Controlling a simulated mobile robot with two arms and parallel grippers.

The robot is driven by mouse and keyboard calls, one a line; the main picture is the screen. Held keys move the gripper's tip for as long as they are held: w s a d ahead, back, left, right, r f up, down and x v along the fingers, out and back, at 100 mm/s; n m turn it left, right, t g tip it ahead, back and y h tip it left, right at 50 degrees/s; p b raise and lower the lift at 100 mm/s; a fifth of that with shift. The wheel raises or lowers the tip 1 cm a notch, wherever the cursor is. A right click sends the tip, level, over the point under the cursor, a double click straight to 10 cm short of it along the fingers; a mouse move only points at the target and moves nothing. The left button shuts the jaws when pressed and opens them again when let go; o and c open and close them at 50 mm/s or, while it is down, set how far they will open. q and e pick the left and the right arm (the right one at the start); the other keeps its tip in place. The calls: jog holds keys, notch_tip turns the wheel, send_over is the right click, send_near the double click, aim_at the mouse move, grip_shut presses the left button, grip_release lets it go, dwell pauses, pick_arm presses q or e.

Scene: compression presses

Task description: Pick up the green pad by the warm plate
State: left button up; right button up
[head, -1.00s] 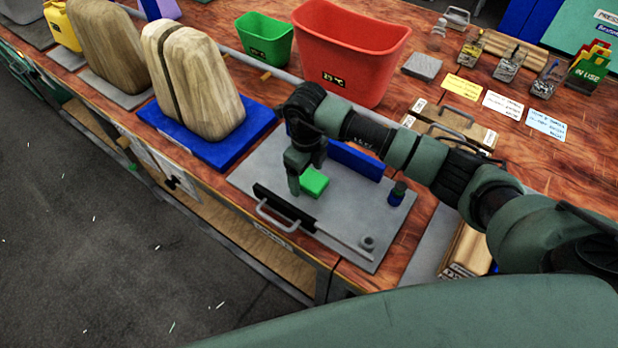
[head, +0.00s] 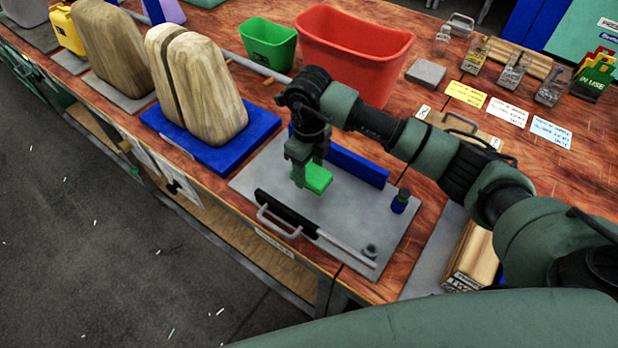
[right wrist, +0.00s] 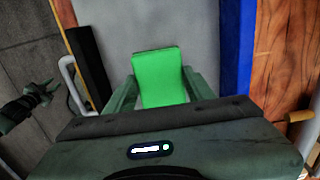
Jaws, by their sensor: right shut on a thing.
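The green pad (head: 318,178) is a small bright green block over a grey plate (head: 345,207) on the bench. My right gripper (head: 309,176) is shut on it from above, and the pad appears slightly above the plate. In the right wrist view the pad (right wrist: 159,76) sits between the two fingers (right wrist: 160,88). A small part of my left gripper (right wrist: 42,97) shows at the left of the right wrist view, over the floor, with its fingers apart and nothing between them.
A black bar with a metal handle (head: 280,222) lies along the plate's front edge, and a blue bar (head: 352,166) along its back. A blue base (head: 255,126) with a wooden form (head: 205,90) is at the left.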

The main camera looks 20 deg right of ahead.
aim_at(309, 171)
notch_tip(309, 171, up, 16)
jog(key=b, duration=0.2)
jog(key=shift+f, duration=0.25)
